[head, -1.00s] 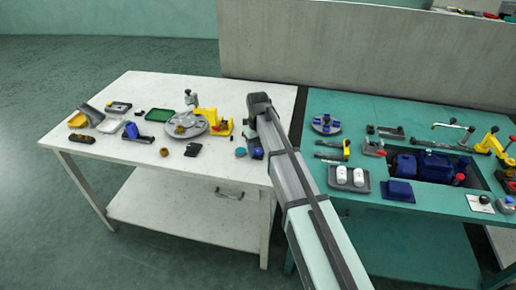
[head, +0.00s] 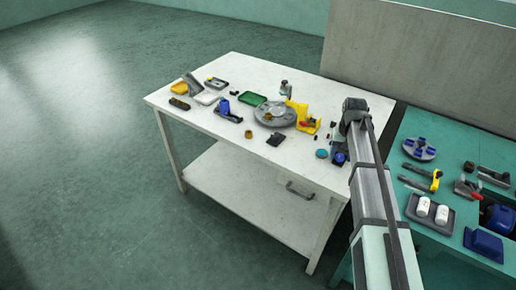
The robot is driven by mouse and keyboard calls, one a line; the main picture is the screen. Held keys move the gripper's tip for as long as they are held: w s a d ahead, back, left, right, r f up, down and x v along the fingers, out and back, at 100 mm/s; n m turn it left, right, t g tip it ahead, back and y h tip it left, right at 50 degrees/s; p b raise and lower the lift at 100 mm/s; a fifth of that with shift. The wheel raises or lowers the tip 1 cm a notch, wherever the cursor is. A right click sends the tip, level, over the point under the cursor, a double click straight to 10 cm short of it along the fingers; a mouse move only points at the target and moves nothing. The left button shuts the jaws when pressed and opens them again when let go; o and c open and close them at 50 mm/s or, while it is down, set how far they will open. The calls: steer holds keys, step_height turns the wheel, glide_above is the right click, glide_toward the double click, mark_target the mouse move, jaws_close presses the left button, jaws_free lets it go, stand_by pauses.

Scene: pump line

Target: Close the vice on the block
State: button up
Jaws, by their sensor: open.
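A small blue and dark device (head: 226,110) that looks like the vice sits on the left half of the white table (head: 260,170). Whether a block is between its jaws is too small to tell. A small brown piece (head: 248,134) lies to its right, apart from it. My gripper (head: 341,150) is at the right end of the white table, well away from the blue device, pointing down. It is open; its fingers are small and partly hidden by my arm. A small blue item (head: 339,158) shows right at the gripper; I cannot tell whether they touch.
A grey round plate (head: 268,118) and a yellow stand (head: 308,120) are between the blue device and my gripper. A green tray (head: 252,98), a black piece (head: 276,139) and a teal disc (head: 322,154) lie nearby. The teal bench (head: 420,135) on the right is crowded. The table's front strip is clear.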

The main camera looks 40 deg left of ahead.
mark_target(340, 156)
steer(key=shift+m, duration=0.9)
step_height(340, 156, up, 14)
steer(key=s+a+f+y, duration=0.1)
steer(key=s+a+f, duration=0.2)
steer(key=s+a, duration=0.3)
steer(key=s+a+f+g+y, duration=0.1)
steer(key=s+a+f, duration=0.3)
steer(key=a, duration=0.7)
steer(key=s+a+f+m+g+y, duration=0.1)
steer(key=s+a+f, duration=0.2)
steer(key=s+a, duration=0.5)
steer(key=shift+s+a+f, duration=0.15)
steer(key=shift+a+f, duration=0.05)
steer(key=shift+f, duration=0.15)
